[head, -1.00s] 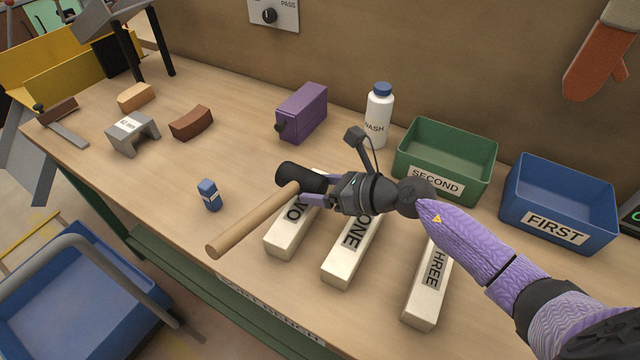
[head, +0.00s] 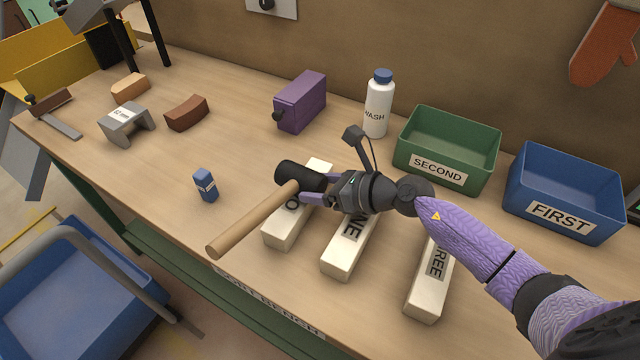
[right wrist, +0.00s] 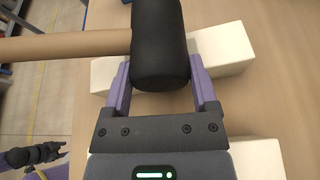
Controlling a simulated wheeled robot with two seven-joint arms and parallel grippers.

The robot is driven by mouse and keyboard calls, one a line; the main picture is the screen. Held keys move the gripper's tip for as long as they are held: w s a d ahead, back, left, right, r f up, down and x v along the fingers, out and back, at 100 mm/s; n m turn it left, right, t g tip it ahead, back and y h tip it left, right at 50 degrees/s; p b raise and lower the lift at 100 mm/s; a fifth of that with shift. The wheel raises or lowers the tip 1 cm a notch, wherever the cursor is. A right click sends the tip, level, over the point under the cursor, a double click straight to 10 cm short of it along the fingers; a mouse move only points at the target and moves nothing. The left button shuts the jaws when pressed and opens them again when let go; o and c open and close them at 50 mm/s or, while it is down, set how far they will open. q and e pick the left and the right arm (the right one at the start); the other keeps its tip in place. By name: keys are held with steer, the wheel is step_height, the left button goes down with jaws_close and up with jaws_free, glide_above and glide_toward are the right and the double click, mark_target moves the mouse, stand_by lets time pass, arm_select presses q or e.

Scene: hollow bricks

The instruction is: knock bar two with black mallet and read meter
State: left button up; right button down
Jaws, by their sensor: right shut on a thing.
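The black mallet has a black head (head: 298,176) and a wooden handle (head: 250,222) pointing to the lower left. My right gripper (head: 312,188) is shut on the mallet head; the right wrist view shows the head (right wrist: 160,45) between its fingers. The mallet is over bar two (head: 288,226), a cream bar whose label is partly hidden, showing an "O". I cannot tell whether they touch. Bar one (head: 345,253) and bar three (head: 428,290) lie to its right. A dark device at the right edge (head: 635,205) may be the meter; its reading is cut off. My left gripper (right wrist: 35,155) shows only small in the right wrist view.
A blue-capped bottle (head: 378,108), purple box (head: 300,102), green SECOND bin (head: 446,150) and blue FIRST bin (head: 565,195) stand behind the bars. A small blue item (head: 205,185) stands left of the mallet. The bench (head: 150,180) is clear around it.

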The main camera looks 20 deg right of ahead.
step_height(320, 180, up, 7)
steer(key=p, duration=0.6)
steer(key=shift+r, duration=0.2)
steer(key=shift+f, duration=0.25)
steer(key=shift+r, duration=0.1)
stand_by(0.9)
